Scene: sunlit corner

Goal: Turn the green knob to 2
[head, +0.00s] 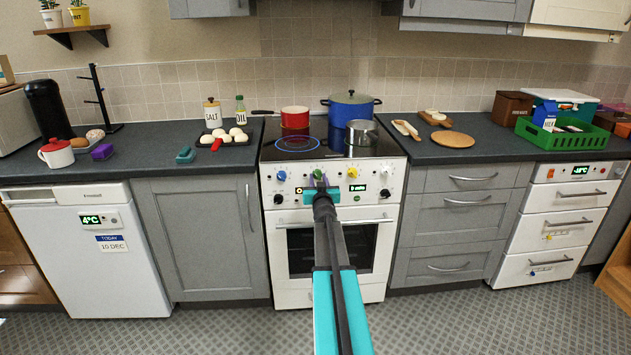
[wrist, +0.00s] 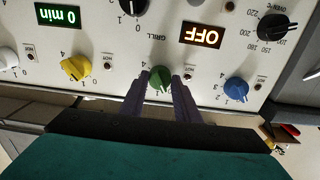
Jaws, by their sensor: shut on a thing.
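The green knob (head: 318,174) is on the white front panel of the cooker, between the blue knob (head: 281,175) and the yellow knob (head: 352,172). My gripper (head: 319,183) reaches it from the front. In the wrist view, which is upside down, the two fingers stand on either side of the green knob (wrist: 160,78) and are shut on it. The digits 4 and 1 show beside it; the fingers cover part of the scale. I cannot tell exactly which digit its mark points to.
The blue knob (wrist: 236,89) and yellow knob (wrist: 76,68) flank my fingers closely. An orange display (wrist: 203,35) reads OFF; a green one (wrist: 58,17) reads 0 min. A red pot (head: 295,117), blue pot (head: 351,106) and steel pot (head: 361,133) stand on the hob.

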